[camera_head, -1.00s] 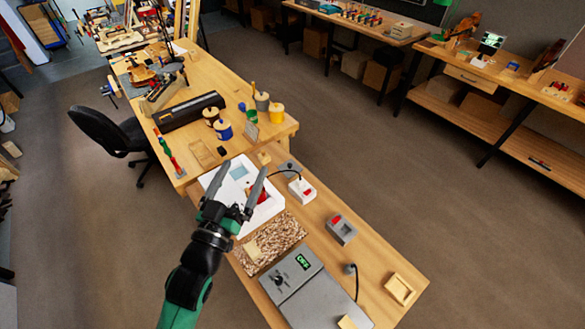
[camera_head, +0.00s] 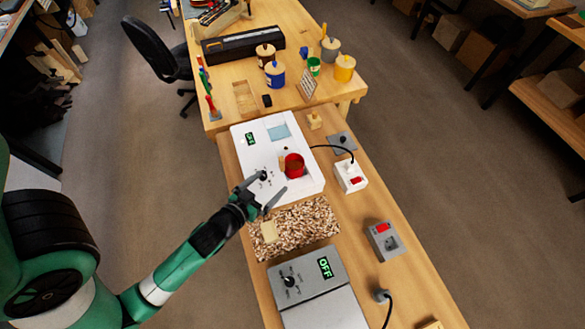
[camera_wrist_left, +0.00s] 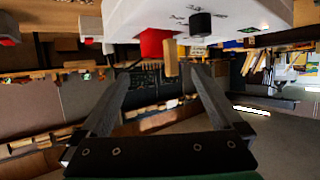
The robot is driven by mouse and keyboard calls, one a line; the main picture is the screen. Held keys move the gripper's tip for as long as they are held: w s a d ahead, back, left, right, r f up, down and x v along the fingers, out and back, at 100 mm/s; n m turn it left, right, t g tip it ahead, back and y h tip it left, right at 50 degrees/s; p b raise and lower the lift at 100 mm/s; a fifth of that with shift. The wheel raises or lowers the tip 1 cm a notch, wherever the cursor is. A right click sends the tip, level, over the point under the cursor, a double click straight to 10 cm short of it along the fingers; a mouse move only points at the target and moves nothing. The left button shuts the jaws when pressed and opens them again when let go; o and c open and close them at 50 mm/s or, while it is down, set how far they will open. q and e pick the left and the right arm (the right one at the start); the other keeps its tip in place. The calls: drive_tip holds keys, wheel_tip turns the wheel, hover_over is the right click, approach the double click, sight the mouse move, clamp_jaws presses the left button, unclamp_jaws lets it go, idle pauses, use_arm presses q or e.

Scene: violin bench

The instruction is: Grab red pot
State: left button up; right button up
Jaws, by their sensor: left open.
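The red pot (camera_head: 294,166) stands on the white appliance (camera_head: 250,172), towards its right side, with a wooden piece next to its rim. The pot also shows in the left wrist view (camera_wrist_left: 154,42), near the top. My left gripper (camera_head: 266,195) is open and empty, at the near edge of the white appliance. The pot is a short way up and to the right of it, and the fingers do not touch it. In the left wrist view the two dark fingers (camera_wrist_left: 157,72) are spread apart. My right gripper is not in view.
A white switch box (camera_head: 351,177) with a cable stands to the right. Paint pots, including a blue one (camera_head: 276,76), stand on the bench behind.

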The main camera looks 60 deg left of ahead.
sight(288, 169)
use_arm(q)
drive_tip(key=x, duration=0.6)
drive_tip(key=shift+w+b, duration=0.1)
drive_tip(key=shift+b, duration=0.3)
drive_tip(key=shift+w+a+f, duration=0.1)
drive_tip(key=shift+w+f, duration=0.1)
drive_tip(key=shift+w, duration=0.1)
drive_tip(key=b+x, duration=0.1)
drive_tip(key=x, duration=0.3)
drive_tip(key=shift+w+f, duration=0.2)
drive_tip(key=shift+w, duration=0.1)
drive_tip(key=c, duration=1.2)
